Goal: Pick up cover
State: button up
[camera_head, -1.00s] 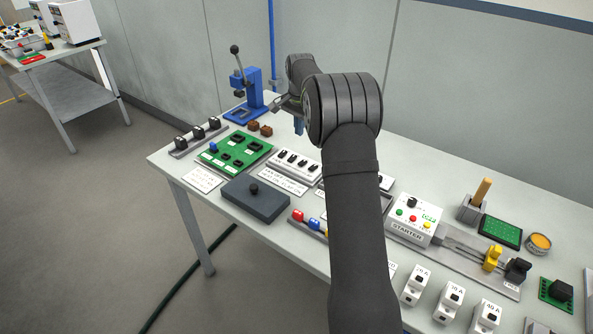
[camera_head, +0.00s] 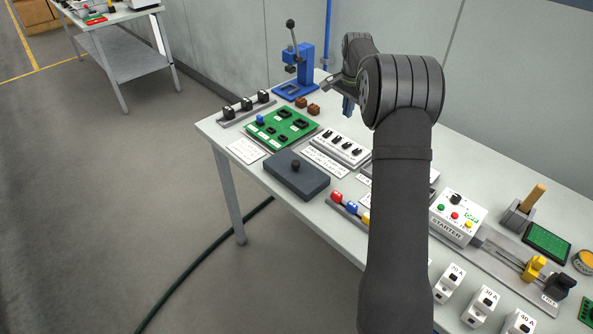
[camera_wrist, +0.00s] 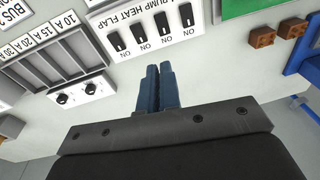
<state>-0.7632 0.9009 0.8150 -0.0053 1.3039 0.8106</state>
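The cover appears to be the flat dark grey slab with a round black knob on top (camera_head: 297,176). It lies on the table near the front left edge in the head view, and it does not show in the wrist view. My gripper (camera_head: 348,106) is above the table's back part, behind and to the right of the slab and apart from it. In the wrist view its two blue fingers (camera_wrist: 160,84) are side by side with no clear gap and nothing between them.
Brown blocks (camera_wrist: 262,36) show in the wrist view. Coloured knobs (camera_head: 350,206) are right of the slab.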

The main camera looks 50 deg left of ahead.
jog(key=o, duration=2)
notch_tip(320, 180, up, 4)
jog(key=n+g, duration=0.1)
jog(key=n, duration=1.8)
send_over(297, 163)
jog(key=d, duration=0.2)
jog(key=f, duration=0.3)
jog(key=a+f, duration=0.1)
jog(key=f, duration=0.7)
jog(key=shift+w+a, duration=0.1)
jog(key=shift+a, duration=0.1)
jog(key=shift+a+f, duration=0.25)
jog(key=shift+f, duration=1.1)
jog(key=shift+a+f, duration=0.2)
jog(key=shift+f, duration=1.1)
